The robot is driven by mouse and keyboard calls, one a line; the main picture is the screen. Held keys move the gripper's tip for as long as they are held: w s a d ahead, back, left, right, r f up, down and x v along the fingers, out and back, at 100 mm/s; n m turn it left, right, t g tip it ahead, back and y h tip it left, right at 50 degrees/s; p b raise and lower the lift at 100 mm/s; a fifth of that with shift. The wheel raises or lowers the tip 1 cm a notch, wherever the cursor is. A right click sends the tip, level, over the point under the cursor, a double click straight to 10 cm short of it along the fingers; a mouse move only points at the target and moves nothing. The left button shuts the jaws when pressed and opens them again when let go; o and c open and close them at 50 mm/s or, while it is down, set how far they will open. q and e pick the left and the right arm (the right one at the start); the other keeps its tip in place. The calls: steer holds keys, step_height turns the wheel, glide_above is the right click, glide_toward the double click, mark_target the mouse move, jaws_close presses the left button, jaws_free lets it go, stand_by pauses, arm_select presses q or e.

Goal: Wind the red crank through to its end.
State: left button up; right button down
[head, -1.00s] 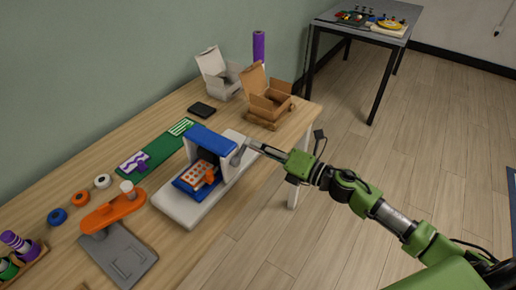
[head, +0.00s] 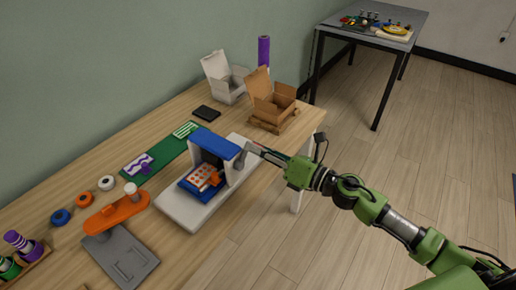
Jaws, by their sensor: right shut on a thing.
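A small press-like machine with a white base (head: 180,212) and a blue top (head: 216,144) stands on the wooden table. A blue tray (head: 190,190) in its opening holds a card with red dots (head: 203,174), and an orange piece shows at its right. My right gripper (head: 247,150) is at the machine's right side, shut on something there. The red crank itself is not clearly visible; the gripper covers that spot, so its angle cannot be told. My left gripper is out of view.
On the table (head: 100,160) are an orange stapler-like tool (head: 116,212), a grey plate (head: 120,256), tape rolls (head: 85,199), a green mat (head: 160,156), a black box (head: 206,113), a white box (head: 226,80) and a cardboard box (head: 270,104). Open floor lies to the right.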

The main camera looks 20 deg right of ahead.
steer(key=shift+f, duration=0.1)
steer(key=c, duration=1.9)
jaws_free()
steer(key=shift+s, duration=0.15)
steer(key=v, duration=1.1)
steer(key=shift+s+d, duration=0.25)
steer(key=shift+s, duration=0.1)
